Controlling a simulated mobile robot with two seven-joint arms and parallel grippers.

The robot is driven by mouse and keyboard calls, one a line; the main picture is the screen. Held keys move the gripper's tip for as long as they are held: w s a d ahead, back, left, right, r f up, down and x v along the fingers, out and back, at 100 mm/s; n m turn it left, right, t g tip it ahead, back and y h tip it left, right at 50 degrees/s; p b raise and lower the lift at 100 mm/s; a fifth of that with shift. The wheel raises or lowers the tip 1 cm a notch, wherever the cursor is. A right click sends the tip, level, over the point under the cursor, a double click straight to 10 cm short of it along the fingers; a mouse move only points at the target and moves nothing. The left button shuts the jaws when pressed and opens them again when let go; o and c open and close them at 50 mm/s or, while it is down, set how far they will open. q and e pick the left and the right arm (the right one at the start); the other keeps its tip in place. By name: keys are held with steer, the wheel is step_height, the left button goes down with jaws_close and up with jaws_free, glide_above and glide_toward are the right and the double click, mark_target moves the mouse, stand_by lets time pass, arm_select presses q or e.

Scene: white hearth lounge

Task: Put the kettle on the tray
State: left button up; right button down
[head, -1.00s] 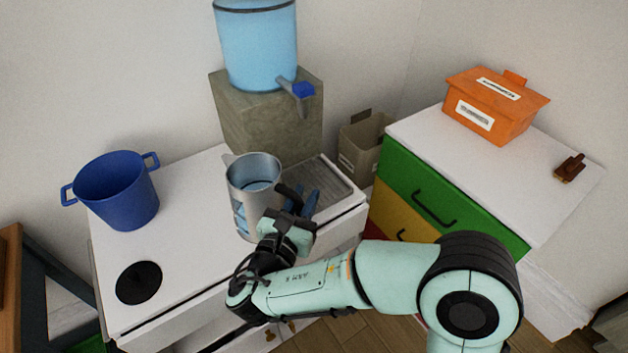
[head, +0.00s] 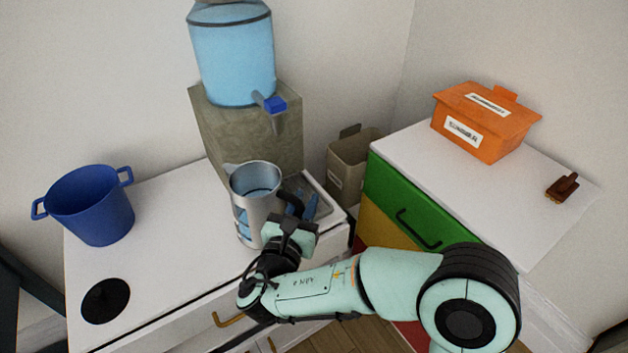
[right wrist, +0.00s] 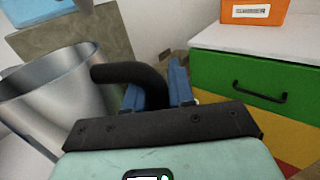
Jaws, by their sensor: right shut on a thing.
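The kettle (head: 246,210) is a silver metal jug with a black handle, upright, with blue showing inside. It also shows at the left of the right wrist view (right wrist: 50,100). My right gripper (head: 300,205) is shut on its handle; the blue fingers (right wrist: 158,92) flank the black handle (right wrist: 130,73). The grey tray (head: 327,204) is at the right end of the white counter, partly hidden by the kettle and gripper. The kettle is at the tray's left side in the picture; whether its base clears the counter I cannot tell. My left gripper is out of view.
A water dispenser (head: 232,55) with a blue tap stands on a stone block (head: 240,130) behind the kettle. A blue pot (head: 92,208) and a black disc (head: 105,300) are on the counter's left (head: 165,240). A bin (head: 350,165) and a drawer cabinet (head: 400,205) are at right.

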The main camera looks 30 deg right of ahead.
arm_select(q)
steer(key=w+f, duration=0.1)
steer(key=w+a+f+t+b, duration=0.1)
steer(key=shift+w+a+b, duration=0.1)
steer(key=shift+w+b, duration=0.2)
arm_select(e)
steer(key=w+d+f, duration=0.3)
steer(key=w+d, duration=0.6)
steer(key=shift+f, duration=0.15)
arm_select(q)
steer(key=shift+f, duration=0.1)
arm_select(e)
steer(key=shift+s, duration=0.1)
steer(key=c, duration=1.4)
jaws_free()
steer(key=shift+f, duration=0.25)
steer(key=o, duration=0.4)
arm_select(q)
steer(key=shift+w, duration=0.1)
arm_select(e)
steer(key=shift+o, duration=0.2)
